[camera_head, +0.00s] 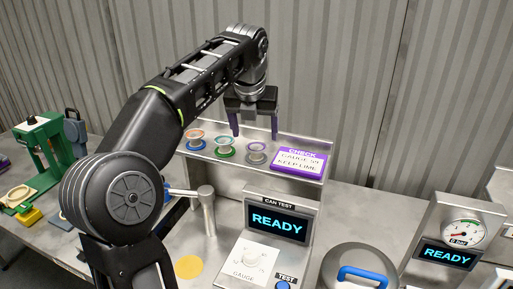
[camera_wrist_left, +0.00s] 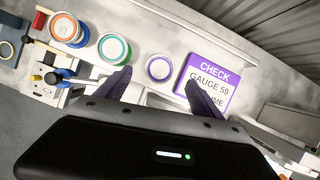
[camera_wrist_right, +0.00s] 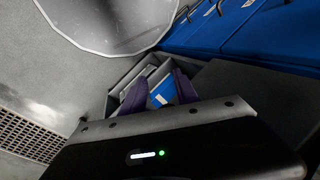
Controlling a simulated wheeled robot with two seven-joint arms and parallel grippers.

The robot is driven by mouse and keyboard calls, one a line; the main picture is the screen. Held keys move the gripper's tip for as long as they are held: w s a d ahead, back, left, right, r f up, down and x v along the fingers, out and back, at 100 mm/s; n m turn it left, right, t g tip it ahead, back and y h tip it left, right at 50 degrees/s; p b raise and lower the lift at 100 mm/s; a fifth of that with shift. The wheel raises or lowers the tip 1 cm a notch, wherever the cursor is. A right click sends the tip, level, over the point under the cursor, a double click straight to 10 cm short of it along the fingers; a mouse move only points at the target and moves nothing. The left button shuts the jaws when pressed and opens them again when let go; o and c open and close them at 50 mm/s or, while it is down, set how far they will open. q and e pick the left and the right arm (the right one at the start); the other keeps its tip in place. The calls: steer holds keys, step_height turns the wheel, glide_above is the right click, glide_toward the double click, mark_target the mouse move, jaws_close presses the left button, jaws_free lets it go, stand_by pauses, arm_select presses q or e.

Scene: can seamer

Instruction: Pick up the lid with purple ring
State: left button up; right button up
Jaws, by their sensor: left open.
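The lid with a purple ring (camera_head: 256,153) sits on the metal shelf, at the right end of a row of lids, left of the purple CHECK sign. It also shows in the left wrist view (camera_wrist_left: 159,68), lying between the lines of the two fingers. My left gripper (camera_head: 254,136) is open and empty, fingers pointing down above the purple-ring lid. The fingertips are apart from the lid; the exact height gap is hard to tell. My right gripper (camera_wrist_right: 159,78) shows only in its own wrist view, open, with nothing held.
A green-ring lid (camera_head: 225,149) and an orange-and-blue lid (camera_head: 195,140) stand left on the same shelf (camera_head: 306,169). The purple CHECK sign (camera_head: 299,161) is close on the right. Below are a CAN TEST screen (camera_head: 277,222) and a metal post (camera_head: 208,212).

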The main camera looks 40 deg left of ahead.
mark_target(257, 146)
arm_select(q)
steer(key=x, duration=0.4)
steer(key=shift+w+a+f+p, duration=0.1)
steer(key=shift+f+p, duration=0.1)
steer(key=shift+p, duration=0.15)
steer(key=c, duration=1.4)
steer(key=shift+r, duration=0.2)
